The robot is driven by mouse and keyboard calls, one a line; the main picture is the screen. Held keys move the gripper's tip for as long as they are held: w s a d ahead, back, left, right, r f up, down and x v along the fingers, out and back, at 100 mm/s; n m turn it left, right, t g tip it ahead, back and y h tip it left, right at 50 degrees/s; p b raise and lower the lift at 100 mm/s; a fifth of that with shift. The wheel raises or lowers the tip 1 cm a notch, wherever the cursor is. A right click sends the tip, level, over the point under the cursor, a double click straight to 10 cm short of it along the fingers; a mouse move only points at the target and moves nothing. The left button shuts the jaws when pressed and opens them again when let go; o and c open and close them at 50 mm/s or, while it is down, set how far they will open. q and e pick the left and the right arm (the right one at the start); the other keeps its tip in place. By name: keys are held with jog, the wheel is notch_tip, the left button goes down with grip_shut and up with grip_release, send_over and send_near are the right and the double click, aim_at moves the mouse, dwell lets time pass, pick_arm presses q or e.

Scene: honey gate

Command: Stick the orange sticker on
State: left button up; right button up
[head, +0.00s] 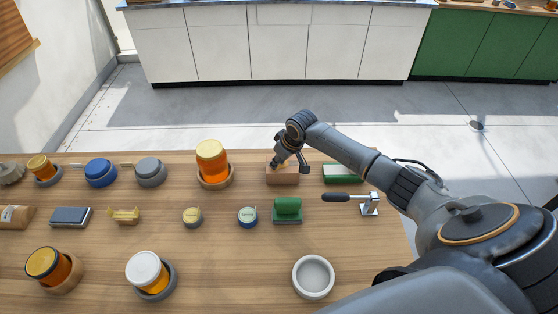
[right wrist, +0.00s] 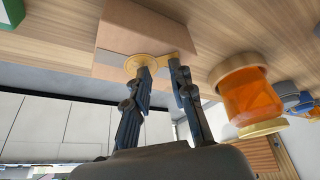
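A flat orange-yellow disc with a side tab (right wrist: 143,62), which looks like the orange sticker, is against a grey strip on a brown block (right wrist: 170,20). The block also shows at the back of the table in the head view (head: 283,177). My right gripper (right wrist: 160,68) is at this block, its fingers apart. One fingertip overlaps the disc, the other the tab's end; the tab spans the gap between them. I cannot tell whether they touch it. In the head view my right gripper (head: 287,161) hides part of the block. My left gripper is not in view.
A honey jar (head: 212,163) stands just left of the block. A green block (head: 343,174) and a lever device (head: 367,204) stand right. A green stamp-like piece (head: 287,208), small tins, more jars and a round bowl (head: 313,277) share the table.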

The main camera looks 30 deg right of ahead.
jog(key=v, duration=1.2)
dwell(0.4)
